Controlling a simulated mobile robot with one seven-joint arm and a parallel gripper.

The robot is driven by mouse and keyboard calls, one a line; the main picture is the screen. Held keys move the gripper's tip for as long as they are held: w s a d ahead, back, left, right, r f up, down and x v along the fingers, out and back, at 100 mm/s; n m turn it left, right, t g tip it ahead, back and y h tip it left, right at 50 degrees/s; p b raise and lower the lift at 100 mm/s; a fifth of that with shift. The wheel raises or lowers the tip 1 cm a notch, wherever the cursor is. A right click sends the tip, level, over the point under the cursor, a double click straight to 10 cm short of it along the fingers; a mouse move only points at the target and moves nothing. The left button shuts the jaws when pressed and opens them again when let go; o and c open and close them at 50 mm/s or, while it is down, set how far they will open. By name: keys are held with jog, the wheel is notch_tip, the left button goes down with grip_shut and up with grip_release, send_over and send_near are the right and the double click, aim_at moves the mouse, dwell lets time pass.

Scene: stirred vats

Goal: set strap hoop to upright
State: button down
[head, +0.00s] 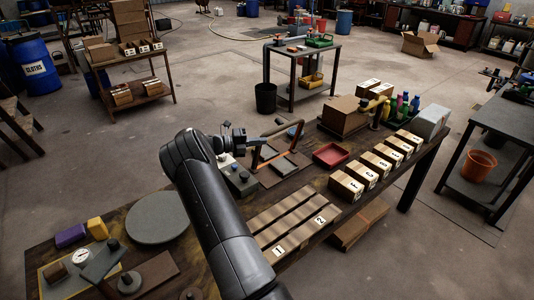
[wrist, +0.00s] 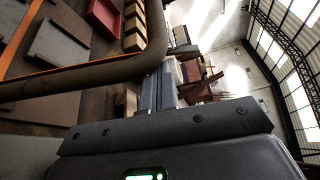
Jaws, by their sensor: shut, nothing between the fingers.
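The strap hoop (head: 283,130) is a brown bent bar with orange edges, standing over a dark base with flat plates on the workbench. It looks raised and leaning, but its exact angle is hard to tell. In the wrist view its bar (wrist: 80,78) crosses the left side and bends upward at a corner close to the fingertips. My gripper (head: 258,141) is at the hoop's left side in the head view. Its fingers (wrist: 158,88) are together and empty in the wrist view. Whether they touch the bar cannot be told.
A grey control box (head: 237,180) sits just below my gripper. A red tray (head: 331,155) and a row of labelled boxes (head: 360,173) lie to the right. Numbered planks (head: 300,232) and a round grey disc (head: 157,218) occupy the front of the bench.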

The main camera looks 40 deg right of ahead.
jog(key=w+r, duration=0.1)
jog(key=w, duration=0.5)
jog(key=shift+w+r, duration=0.15)
jog(key=shift+r, duration=0.15)
jog(key=shift+a, duration=0.15)
jog(key=f+v, duration=0.2)
jog(key=v, duration=0.7)
jog(key=shift+a, duration=0.3)
jog(key=shift+s+r+g, duration=0.1)
jog(key=shift+s+g, duration=0.1)
jog(key=shift+g, duration=0.1)
